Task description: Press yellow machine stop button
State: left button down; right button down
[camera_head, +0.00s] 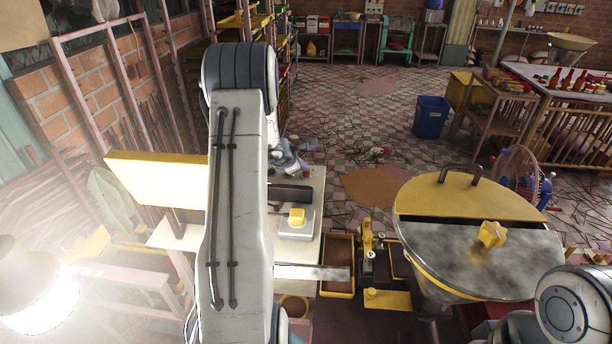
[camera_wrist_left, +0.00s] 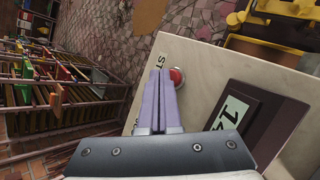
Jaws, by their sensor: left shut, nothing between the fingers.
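The red stop button (camera_wrist_left: 177,76) sits on a cream machine panel (camera_wrist_left: 205,60), beside letters starting "ST" that my fingers partly cover. My left gripper (camera_wrist_left: 160,72) is shut and empty, its two purple fingers together. The fingertips overlap the left side of the button in the left wrist view; I cannot tell whether they touch it. In the head view the left gripper (camera_head: 304,166) is small, at the far right corner of the panel (camera_head: 312,215), and I cannot make out the red button. My right gripper is out of view.
A dark display reading 14 (camera_wrist_left: 237,112) is beside the button. A yellow square knob (camera_head: 297,216) sits on the nearer part of the panel. A yellow tray (camera_head: 337,288) and a large round hopper (camera_head: 470,250) stand to the right.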

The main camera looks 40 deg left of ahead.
pick_arm(q)
jog(key=shift+f+b, duration=0.55)
jog(key=shift+b, duration=0.15)
dwell(0.8)
dwell(0.3)
jog(key=shift+r+p, duration=0.65)
jog(key=shift+r, duration=0.3)
jog(key=shift+r, duration=0.1)
notch_tip(320, 180, up, 5)
jog(key=p, duration=0.3)
jog(key=shift+p, duration=0.35)
